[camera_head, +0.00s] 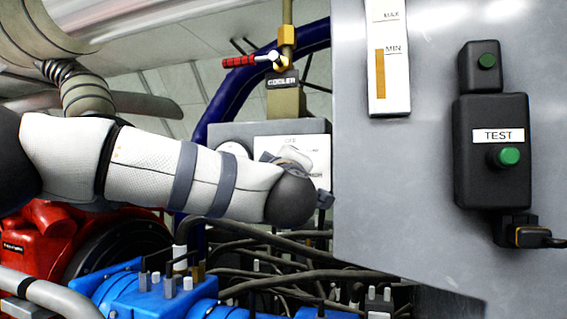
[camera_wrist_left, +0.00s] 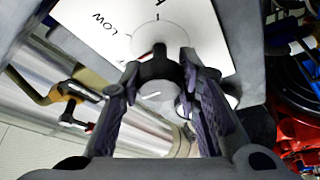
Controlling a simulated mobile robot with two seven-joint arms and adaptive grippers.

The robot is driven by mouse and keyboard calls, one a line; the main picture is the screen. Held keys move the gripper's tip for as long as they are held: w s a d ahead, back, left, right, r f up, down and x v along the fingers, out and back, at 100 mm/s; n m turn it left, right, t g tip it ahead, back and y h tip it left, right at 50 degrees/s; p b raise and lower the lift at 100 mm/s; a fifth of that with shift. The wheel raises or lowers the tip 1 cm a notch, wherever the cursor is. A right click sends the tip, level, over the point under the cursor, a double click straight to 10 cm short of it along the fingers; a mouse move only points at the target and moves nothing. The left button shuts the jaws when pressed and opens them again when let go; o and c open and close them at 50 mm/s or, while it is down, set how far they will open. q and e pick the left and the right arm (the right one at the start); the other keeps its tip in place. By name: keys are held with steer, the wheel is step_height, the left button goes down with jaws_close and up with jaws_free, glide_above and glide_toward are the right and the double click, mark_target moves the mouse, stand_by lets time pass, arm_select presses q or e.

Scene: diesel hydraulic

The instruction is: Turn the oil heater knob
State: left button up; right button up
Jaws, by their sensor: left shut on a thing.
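The oil heater knob (camera_wrist_left: 158,68) is a dark round knob on a white label plate (camera_wrist_left: 95,30) marked LOW. My left gripper (camera_wrist_left: 160,75) has its two fingers on either side of the knob and is shut on it. In the head view the same white plate (camera_head: 318,150) is on a grey box, partly covered by my left wrist. The knob itself is hidden there behind my left gripper and wrist. My right gripper is in neither view.
A large grey panel (camera_head: 430,180) with a black TEST button box (camera_head: 490,170) stands close on the right. A red-handled valve (camera_head: 250,60) and blue hose (camera_head: 225,100) are behind. Dark cables (camera_head: 290,275) and blue machinery (camera_head: 150,295) lie below my left arm.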

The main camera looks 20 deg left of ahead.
arm_select(q)
steer(key=o, duration=1.2)
steer(key=v, duration=1.2)
